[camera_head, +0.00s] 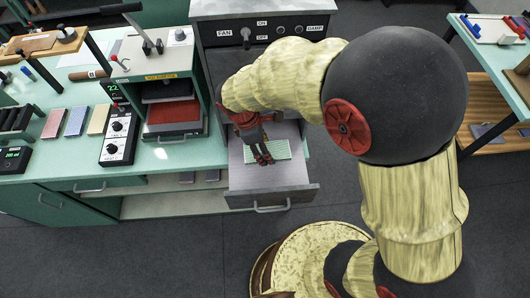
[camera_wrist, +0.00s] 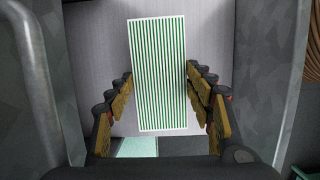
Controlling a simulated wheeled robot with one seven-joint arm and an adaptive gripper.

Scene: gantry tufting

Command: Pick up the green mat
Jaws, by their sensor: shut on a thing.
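The green mat (camera_head: 282,150) is a thin rectangle with green and white stripes. It is inside the open drawer (camera_head: 272,178) below the grey cabinet. My gripper (camera_head: 264,153) reaches down into the drawer and hides part of the mat in the head view. In the wrist view the mat (camera_wrist: 159,60) lies lengthwise between the two fingers of my gripper (camera_wrist: 158,76). The fingers are shut on its long sides. Whether the mat touches the drawer floor cannot be told.
The drawer's side walls stand close on both sides of my gripper, and its front has a handle (camera_head: 272,208). A green press (camera_head: 172,112) with a red pad stands on the bench to the left. Pink (camera_head: 53,123), blue and yellow pieces lie farther left.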

